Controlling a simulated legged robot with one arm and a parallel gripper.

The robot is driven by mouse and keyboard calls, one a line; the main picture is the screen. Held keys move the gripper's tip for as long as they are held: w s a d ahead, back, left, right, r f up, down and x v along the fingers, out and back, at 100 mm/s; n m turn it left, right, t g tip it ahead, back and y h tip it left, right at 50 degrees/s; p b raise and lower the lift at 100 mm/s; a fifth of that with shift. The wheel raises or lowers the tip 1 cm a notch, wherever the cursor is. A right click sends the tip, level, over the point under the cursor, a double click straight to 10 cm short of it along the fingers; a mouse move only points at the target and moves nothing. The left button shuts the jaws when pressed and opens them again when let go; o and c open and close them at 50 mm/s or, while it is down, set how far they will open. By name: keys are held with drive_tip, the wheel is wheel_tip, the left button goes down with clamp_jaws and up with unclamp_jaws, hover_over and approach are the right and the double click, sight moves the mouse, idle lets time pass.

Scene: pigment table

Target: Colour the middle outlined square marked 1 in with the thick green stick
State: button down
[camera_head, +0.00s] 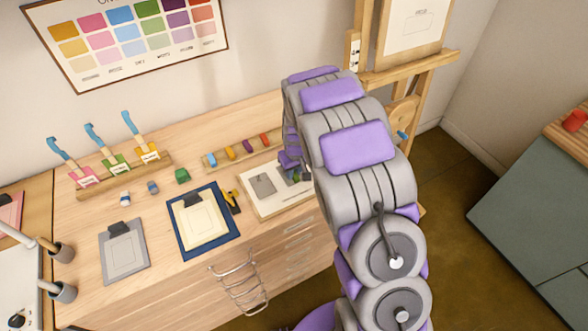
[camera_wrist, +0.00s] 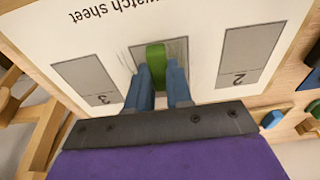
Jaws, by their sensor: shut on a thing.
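The white swatch sheet (camera_head: 272,209) lies on the table below my arm and fills much of the wrist view (camera_wrist: 60,45). It shows upside down there, with grey outlined squares in a row. The middle square (camera_wrist: 180,46) is grey where it shows; my gripper hides its lower part and its number. The squares marked 3 (camera_wrist: 83,75) and 2 (camera_wrist: 252,55) flank it. My gripper (camera_wrist: 158,75) is shut on the thick green stick (camera_wrist: 156,53), whose visible end lies over the middle square. I cannot tell whether it touches the paper. No green mark shows.
A rack with coloured sticks (camera_head: 230,153) stands behind the sheet. An easel (camera_head: 410,70) rises at the back right.

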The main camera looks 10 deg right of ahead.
sight(282, 179)
drive_tip(key=shift+s+a, duration=0.2)
drive_tip(key=shift+a, duration=0.8)
drive_tip(key=shift+s+a, duration=0.2)
drive_tip(key=shift+a, duration=0.75)
drive_tip(key=shift+w+d, duration=0.25)
drive_tip(key=shift+d, duration=0.95)
drive_tip(key=shift+w+d+p, duration=0.15)
drive_tip(key=shift+d+p, duration=0.15)
drive_tip(key=shift+d, duration=0.15)
drive_tip(key=shift+w+r, duration=0.1)
drive_tip(key=shift+w+d, duration=0.25)
drive_tip(key=shift+d, duration=0.55)
drive_tip(key=shift+w+d, duration=0.2)
drive_tip(key=shift+d, duration=0.55)
drive_tip(key=shift+a+f, duration=0.2)
